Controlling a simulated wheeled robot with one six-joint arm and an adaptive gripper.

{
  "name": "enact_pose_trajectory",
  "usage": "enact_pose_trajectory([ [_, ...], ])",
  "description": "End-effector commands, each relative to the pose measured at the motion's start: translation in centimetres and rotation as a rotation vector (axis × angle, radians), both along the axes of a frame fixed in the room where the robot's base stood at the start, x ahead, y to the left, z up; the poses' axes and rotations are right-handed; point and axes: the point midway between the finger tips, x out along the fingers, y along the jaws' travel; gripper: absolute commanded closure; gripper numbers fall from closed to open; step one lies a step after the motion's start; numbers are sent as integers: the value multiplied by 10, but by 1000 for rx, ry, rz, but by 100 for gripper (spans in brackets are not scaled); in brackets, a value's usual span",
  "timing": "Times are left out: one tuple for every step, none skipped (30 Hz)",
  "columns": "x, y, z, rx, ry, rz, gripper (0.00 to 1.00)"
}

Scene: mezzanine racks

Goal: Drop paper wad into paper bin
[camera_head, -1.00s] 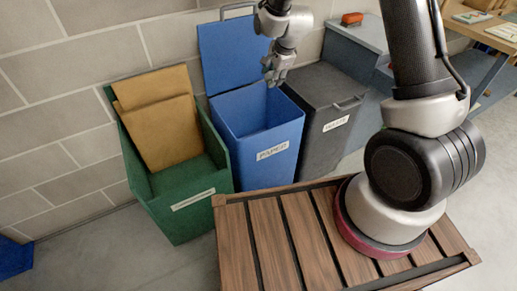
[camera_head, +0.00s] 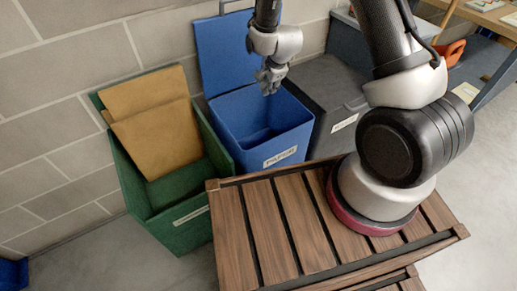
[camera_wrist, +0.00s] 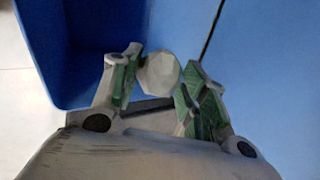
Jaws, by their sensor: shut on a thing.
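My gripper (camera_head: 270,82) hangs above the open blue paper bin (camera_head: 233,120), near its back right side in the head view. In the wrist view my gripper (camera_wrist: 155,85) is shut on a pale, faceted paper wad (camera_wrist: 158,74), held between the green-padded fingers. The blue bin (camera_wrist: 110,25) fills much of the wrist view behind the wad. The bin's label reads PAPER and its lid stands open against the wall. The wad cannot be made out clearly in the head view.
A green bin (camera_head: 128,170) holding brown cardboard (camera_head: 155,125) stands left of the blue bin. A dark grey lidded bin (camera_head: 330,85) stands to its right. Grey floor (camera_head: 100,262) is clear at the lower left.

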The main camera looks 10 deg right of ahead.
Motion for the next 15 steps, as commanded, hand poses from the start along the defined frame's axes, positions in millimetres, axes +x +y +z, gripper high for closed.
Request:
enact_pose_trajectory([
  [0,0,0,0,1,-1,69],
  [0,0,-1,0,1,0,69],
  [0,0,-3,0,2,0,69],
  [0,0,-5,-1,2,0,69],
  [0,0,-7,-2,3,0,69],
  [0,0,-11,-2,4,0,69],
  [0,-1,-14,-2,4,0,69],
  [0,-1,-18,-2,4,0,69],
  [0,0,-23,-2,5,0,69],
  [0,0,-27,-2,5,0,69],
  [-1,0,-31,-2,5,2,69],
  [0,0,-36,-1,4,0,69],
  [0,0,-39,-2,4,0,69],
  [0,0,-43,-2,4,0,69],
  [0,0,-47,-2,4,0,69],
])
